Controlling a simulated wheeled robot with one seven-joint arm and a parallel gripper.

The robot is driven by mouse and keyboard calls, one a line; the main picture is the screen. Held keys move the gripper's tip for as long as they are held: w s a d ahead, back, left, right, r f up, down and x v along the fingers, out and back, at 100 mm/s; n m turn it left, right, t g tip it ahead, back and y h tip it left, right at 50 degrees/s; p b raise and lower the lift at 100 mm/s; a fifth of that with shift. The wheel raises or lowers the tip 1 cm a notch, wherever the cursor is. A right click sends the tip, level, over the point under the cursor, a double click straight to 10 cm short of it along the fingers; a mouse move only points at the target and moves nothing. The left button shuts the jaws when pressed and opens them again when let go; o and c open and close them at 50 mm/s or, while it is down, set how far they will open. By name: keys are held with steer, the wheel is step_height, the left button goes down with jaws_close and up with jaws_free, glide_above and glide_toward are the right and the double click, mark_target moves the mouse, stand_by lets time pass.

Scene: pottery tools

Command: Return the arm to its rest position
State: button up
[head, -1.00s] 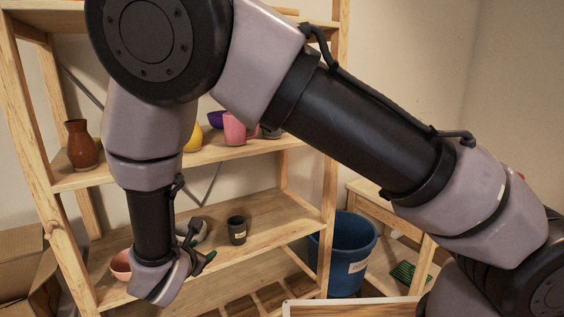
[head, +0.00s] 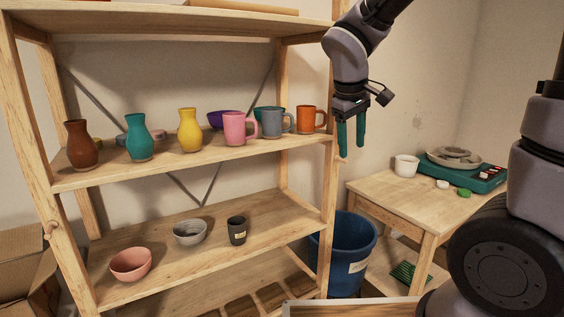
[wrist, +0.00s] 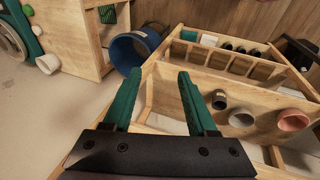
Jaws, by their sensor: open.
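My gripper (head: 351,136) hangs in the upper middle right of the head view, fingers pointing down, beside the right post of the wooden shelf (head: 250,206). Its two green fingers are apart with nothing between them. In the wrist view my gripper (wrist: 153,95) also shows open and empty, with the floor and shelf beyond the fingertips. My arm reaches up from the right and leaves the top of the head view before coming down to the gripper.
Vases, mugs and bowls, including an orange mug (head: 306,120), line the middle shelf. A pink bowl (head: 131,264), grey bowl (head: 189,232) and dark cup (head: 237,230) stand lower. A blue bin (head: 345,255) is below; a wooden table (head: 400,200) holds a white cup (head: 406,166).

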steer(key=s+d+r+m+t+y, duration=0.3)
steer(key=s+d+r+m+y, duration=0.1)
steer(key=s+d+r+m, duration=0.4)
steer(key=shift+s+d+r+m+t, duration=0.15)
steer(key=shift+s+r+m+t, duration=0.25)
steer(key=shift+s+r+m, duration=0.9)
steer(key=shift+f, duration=0.1)
